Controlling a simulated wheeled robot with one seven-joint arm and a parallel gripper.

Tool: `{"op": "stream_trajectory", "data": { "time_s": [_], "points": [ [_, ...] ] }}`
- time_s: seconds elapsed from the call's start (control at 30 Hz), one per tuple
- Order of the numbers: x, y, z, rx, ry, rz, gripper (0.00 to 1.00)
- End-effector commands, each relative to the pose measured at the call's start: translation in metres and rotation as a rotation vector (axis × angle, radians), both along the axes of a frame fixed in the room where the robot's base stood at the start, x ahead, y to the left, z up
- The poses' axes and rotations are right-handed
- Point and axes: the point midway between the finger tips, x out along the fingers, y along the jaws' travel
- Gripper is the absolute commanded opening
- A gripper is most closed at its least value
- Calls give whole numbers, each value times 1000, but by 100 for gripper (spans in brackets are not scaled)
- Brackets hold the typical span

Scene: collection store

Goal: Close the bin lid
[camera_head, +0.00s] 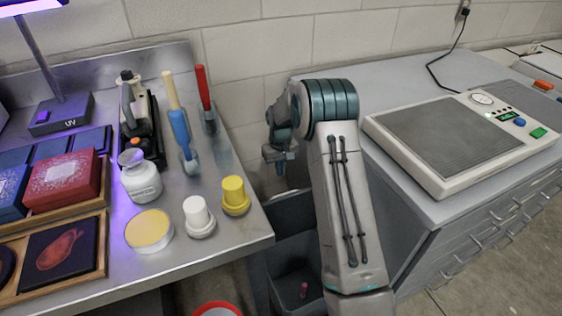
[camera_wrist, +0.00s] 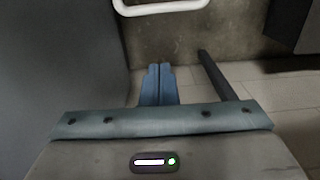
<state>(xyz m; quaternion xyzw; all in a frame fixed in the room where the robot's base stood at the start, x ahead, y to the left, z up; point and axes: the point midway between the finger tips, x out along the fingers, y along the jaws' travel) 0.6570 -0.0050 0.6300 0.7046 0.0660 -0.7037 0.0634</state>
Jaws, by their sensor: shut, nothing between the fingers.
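A dark grey bin (camera_head: 290,268) stands on the floor between the two worktops. Its top is open, and a small pinkish-red object (camera_head: 303,289) shows inside. A grey panel (camera_head: 290,211) rises at the bin's back and looks like its raised lid; my arm hides its right part. My gripper (camera_head: 280,166) hangs above and behind this panel, near the wall, apart from it as far as I can see. In the wrist view my gripper's blue fingers (camera_wrist: 158,68) are together and empty. A smooth grey surface (camera_wrist: 62,55) fills the left there; I cannot tell whether it is the lid.
The right grey cabinet (camera_head: 410,210) carries a flat device (camera_head: 450,135). A red-rimmed container (camera_head: 216,308) stands at the bottom. The wrist view shows a pale looped bar (camera_wrist: 160,8) ahead.

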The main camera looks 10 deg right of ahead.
Motion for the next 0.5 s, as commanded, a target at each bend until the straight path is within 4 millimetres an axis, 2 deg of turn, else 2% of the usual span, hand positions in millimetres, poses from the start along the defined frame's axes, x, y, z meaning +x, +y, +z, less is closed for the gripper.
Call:
{"op": "stream_trajectory", "data": {
  "time_s": [0.03, 0.13, 0.3, 0.5],
  "points": [
    [-1, 0, -15, -1, 3, 0, 0],
    [-1, 0, -37, -1, 3, 0, 0],
    [-22, -4, -35, -1, 1, 0, 0],
    [-35, -6, -39, -1, 0, 1, 0]
  ]
}}
